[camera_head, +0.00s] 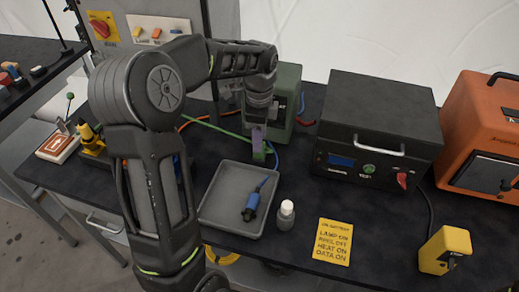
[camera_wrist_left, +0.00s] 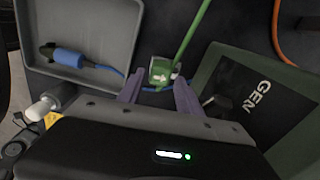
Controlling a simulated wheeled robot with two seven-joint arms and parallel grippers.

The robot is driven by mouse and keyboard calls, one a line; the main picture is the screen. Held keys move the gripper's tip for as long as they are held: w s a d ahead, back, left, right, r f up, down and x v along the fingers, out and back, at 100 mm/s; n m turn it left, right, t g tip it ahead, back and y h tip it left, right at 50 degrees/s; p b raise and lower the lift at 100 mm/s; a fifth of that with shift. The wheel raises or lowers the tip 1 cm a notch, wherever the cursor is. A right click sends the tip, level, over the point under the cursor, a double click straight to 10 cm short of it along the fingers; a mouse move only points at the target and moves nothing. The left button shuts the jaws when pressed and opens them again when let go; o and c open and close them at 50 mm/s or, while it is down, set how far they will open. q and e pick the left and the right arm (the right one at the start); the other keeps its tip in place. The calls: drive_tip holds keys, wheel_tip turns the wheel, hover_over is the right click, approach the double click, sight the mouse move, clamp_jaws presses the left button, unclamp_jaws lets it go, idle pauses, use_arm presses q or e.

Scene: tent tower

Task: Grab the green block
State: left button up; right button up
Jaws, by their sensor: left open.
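The green block (camera_head: 262,155) is small and sits on the dark bench top behind the grey tray, in front of the green box. In the left wrist view the green block (camera_wrist_left: 160,73) has a pale arrow on its face and a green cable running up from it. My left gripper (camera_head: 258,140) points down at the block, and its purple fingers partly hide it in the head view. In the left wrist view the open gripper (camera_wrist_left: 157,86) has one fingertip on either side of the block's near edge. I cannot tell whether they touch it. My right gripper is out of view.
The grey tray (camera_head: 211,212) holds a blue connector (camera_head: 251,206) on a cable. The green box (camera_wrist_left: 211,80) marked GEN stands close beside the gripper. A white-capped bottle (camera_head: 286,214), yellow note (camera_head: 333,242), black unit (camera_head: 376,125) and orange case (camera_head: 486,145) are to the right.

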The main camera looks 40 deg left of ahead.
use_arm(q)
wheel_tip(320, 180, down, 2)
drive_tip(key=shift+c, duration=0.5)
clamp_jaws()
idle(0.4)
